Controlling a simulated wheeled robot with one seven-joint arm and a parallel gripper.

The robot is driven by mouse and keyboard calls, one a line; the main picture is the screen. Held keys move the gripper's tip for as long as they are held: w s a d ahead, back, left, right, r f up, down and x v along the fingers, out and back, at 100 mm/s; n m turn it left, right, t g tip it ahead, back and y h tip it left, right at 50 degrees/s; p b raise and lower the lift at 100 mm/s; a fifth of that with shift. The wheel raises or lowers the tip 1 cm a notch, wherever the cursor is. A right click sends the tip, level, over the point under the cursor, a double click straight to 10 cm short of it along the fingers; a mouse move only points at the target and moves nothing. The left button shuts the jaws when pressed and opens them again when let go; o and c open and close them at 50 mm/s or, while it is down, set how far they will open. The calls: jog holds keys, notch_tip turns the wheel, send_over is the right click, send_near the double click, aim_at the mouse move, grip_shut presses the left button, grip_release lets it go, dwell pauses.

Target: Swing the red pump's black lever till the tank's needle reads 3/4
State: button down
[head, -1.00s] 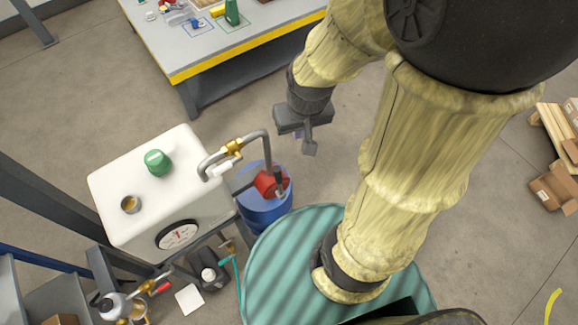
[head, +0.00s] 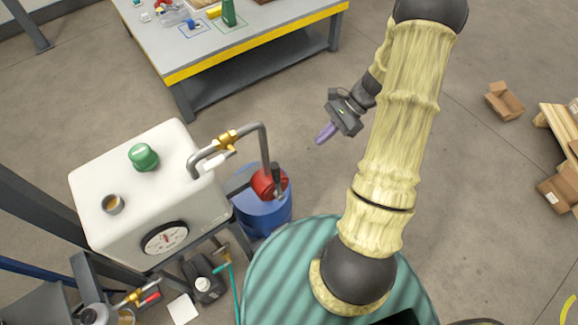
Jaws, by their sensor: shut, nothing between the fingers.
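The red pump (head: 264,184) sits atop the blue drum, at the end of the grey pipe. Its short dark lever (head: 278,182) stands along the pump's right side; its exact angle is hard to tell. The white tank (head: 150,190) stands at left with a round gauge (head: 164,238) on its front. A red needle shows near the middle of the dial, pointing roughly upward; the marks are too small to read. My gripper (head: 325,133) is shut and empty, up and to the right of the pump, apart from the lever.
The blue drum (head: 262,217) stands under the pump. The grey pipe (head: 264,142) with a brass valve (head: 227,138) arches from tank to pump. A yellow-edged workbench (head: 255,48) stands behind. Open floor lies right of the pump; boxes (head: 503,100) lie farther right.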

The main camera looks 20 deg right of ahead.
dwell(0.3)
jog(key=p, duration=0.2)
send_near(277, 181)
notch_tip(277, 181, down, 2)
jog(key=w+d, duration=0.2)
jog(key=shift+s+a+f+p, duration=0.1)
jog(key=shift+a+f+p, duration=0.1)
jog(key=shift+a, duration=0.55)
jog(key=shift+s+a+f+p, duration=0.15)
jog(key=shift+a+p, duration=0.1)
jog(key=shift+a, duration=0.45)
jog(key=shift+s+a+f+p, duration=0.1)
jog(key=shift+a+p, duration=0.1)
jog(key=shift+a, duration=0.55)
jog(key=shift+r, duration=0.1)
